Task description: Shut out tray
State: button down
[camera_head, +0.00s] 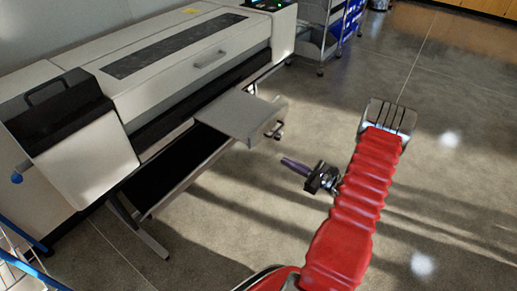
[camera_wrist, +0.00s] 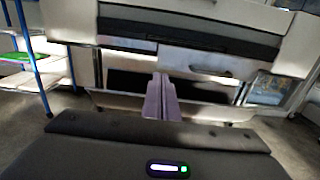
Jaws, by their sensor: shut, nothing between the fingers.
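The out tray (camera_head: 238,116) is a flat light-grey panel. It sticks out from the front of a large white-and-grey wide-format printer, below its dark slot. In the wrist view the light-grey front of the tray (camera_wrist: 215,63) shows just right of the fingers. My gripper (camera_head: 284,161) has purple fingers, shut together and empty. It is in front of the tray, to its lower right in the head view, with floor visible between them. In the wrist view my gripper (camera_wrist: 160,76) points toward the printer.
The printer (camera_head: 190,60) stands along the wall on legs, with a dark catch area (camera_head: 185,165) beneath. A blue-framed rack (camera_wrist: 35,60) stands at the left. A cart (camera_head: 325,35) stands beyond the printer. The floor (camera_head: 440,140) on the right is open.

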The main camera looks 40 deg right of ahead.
aim_at(252, 144)
jog(key=x, duration=1.4)
jog(key=shift+a, duration=0.15)
